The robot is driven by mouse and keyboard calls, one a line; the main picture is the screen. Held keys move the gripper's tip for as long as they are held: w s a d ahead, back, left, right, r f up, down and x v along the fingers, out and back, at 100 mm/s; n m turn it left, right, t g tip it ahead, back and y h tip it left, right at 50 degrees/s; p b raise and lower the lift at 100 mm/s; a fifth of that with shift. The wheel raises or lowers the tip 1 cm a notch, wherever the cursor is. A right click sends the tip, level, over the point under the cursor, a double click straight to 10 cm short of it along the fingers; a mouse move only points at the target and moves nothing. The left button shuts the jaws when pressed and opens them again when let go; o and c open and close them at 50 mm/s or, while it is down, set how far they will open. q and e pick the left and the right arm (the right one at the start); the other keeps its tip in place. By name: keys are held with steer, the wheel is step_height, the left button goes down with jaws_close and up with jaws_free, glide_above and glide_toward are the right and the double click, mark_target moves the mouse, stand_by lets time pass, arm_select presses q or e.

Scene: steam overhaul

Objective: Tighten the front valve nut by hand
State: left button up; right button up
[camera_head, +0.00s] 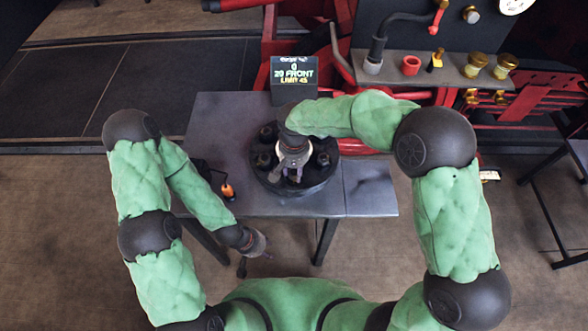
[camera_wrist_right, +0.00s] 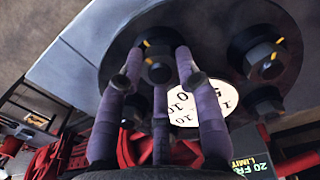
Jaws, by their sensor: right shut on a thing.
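The front valve nut (camera_wrist_right: 158,71) is a dark hex nut with yellow marks, on a round dark flange (camera_head: 273,186). My right gripper (camera_head: 290,176) reaches down over the near part of the flange. In the right wrist view its purple fingers (camera_wrist_right: 160,60) are closed around the nut. In the head view the gripper hides this nut. My left gripper (camera_head: 256,262) hangs low in front of the table, away from the flange, with its fingers apart and empty. A display (camera_head: 294,74) behind the flange reads "0", "20 FRONT", "LIMIT 45".
Other dark nuts (camera_wrist_right: 265,58) sit around the flange. A white numbered dial (camera_wrist_right: 190,108) shows near its middle. An orange-handled tool (camera_head: 228,190) lies on the grey table (camera_head: 215,125) to the left. A shelf (camera_head: 430,72) with small parts stands behind right. The table's right end is clear.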

mark_target(294, 171)
steer(key=o, duration=1.2)
steer(key=shift+c, duration=0.2)
steer(key=shift+r, duration=0.1)
step_height(294, 171, up, 12)
